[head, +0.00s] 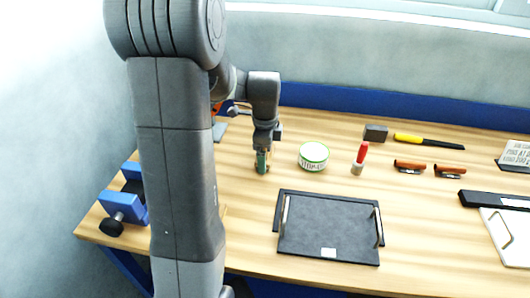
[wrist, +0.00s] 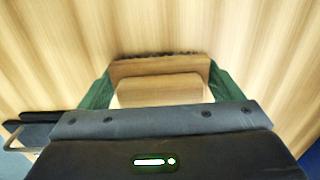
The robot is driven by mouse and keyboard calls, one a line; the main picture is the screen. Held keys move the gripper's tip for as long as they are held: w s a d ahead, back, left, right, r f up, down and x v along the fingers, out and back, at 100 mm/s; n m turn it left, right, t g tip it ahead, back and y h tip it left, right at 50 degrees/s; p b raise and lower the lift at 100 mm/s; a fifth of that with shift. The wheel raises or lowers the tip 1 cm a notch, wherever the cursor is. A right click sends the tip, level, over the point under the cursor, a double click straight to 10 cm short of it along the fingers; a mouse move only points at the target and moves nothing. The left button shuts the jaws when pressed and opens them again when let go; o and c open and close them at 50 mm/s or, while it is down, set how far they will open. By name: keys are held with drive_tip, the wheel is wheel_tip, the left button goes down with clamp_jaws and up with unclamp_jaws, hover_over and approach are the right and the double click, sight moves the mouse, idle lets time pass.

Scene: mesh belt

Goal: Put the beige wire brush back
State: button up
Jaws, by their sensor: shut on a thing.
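My gripper (head: 263,162) points down over the left part of the wooden table, left of the white and green tin. In the wrist view, my gripper (wrist: 157,91) is shut on the beige wire brush (wrist: 160,88), with a green finger on each side of its wooden block. Dark bristles show along the brush's far edge. In the head view the brush is mostly hidden by the fingers. I cannot tell whether it touches the table.
A black tray (head: 306,246) with two handles lies at the front. A blue vise (head: 133,204) is at the left edge.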

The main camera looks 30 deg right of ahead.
drive_tip(key=o, duration=0.8)
drive_tip(key=shift+f, duration=0.1)
drive_tip(key=shift+c, duration=0.2)
wheel_tip(320, 180, up, 12)
drive_tip(key=shift+r, duration=0.2)
